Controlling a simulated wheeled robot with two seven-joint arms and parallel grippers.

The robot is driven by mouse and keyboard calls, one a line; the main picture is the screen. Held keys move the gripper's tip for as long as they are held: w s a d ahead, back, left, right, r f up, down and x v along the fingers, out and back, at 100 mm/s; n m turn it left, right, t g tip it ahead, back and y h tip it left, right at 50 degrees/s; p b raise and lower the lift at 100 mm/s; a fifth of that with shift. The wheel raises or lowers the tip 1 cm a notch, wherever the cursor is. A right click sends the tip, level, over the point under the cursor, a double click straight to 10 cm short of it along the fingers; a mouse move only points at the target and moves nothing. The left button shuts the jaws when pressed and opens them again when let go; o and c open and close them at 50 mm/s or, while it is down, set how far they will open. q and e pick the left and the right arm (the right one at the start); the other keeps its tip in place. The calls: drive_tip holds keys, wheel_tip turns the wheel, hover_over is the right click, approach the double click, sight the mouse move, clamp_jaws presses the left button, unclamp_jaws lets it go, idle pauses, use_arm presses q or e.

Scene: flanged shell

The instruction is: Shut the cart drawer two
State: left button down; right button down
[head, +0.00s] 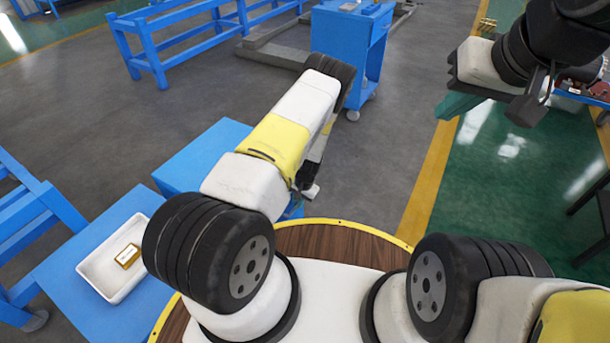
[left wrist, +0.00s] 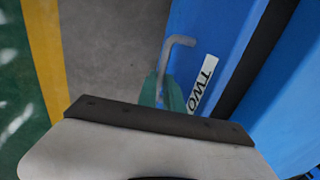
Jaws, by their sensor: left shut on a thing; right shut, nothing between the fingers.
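In the left wrist view, the blue front of drawer two (left wrist: 206,35) carries a white label (left wrist: 202,85) reading TWO. A grey bent bar handle (left wrist: 181,41) stands out from it. My left gripper (left wrist: 167,92) has its green fingers shut on this handle. A dark gap runs along the drawer front, between it and more blue bodywork to the right. In the head view, my left arm hides most of the drawer; the blue cart top (head: 212,146) shows behind the arm. My right gripper (head: 458,106) is shut and empty at upper right, far from the cart.
A white tray (head: 97,277) holding a small golden box (head: 128,256) is on a blue surface at left. Blue railings (head: 200,25) and another blue cart (head: 350,35) stand further back. Grey floor between is clear.

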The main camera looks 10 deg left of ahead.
idle(0.8)
use_arm(q)
drive_tip(key=shift+w+a, duration=0.25)
drive_tip(key=shift+a, duration=0.45)
drive_tip(key=shift+w+a, duration=0.25)
drive_tip(key=shift+a, duration=0.5)
drive_tip(key=shift+w+a, duration=0.25)
drive_tip(key=shift+a, duration=0.45)
drive_tip(key=c, duration=1.5)
unclamp_jaws()
drive_tip(key=shift+a, duration=0.1)
wheel_tip(320, 180, up, 8)
drive_tip(key=d, duration=0.1)
drive_tip(key=shift+s+d+f, duration=0.2)
drive_tip(key=shift+s+d, duration=0.05)
drive_tip(key=shift+d, duration=0.05)
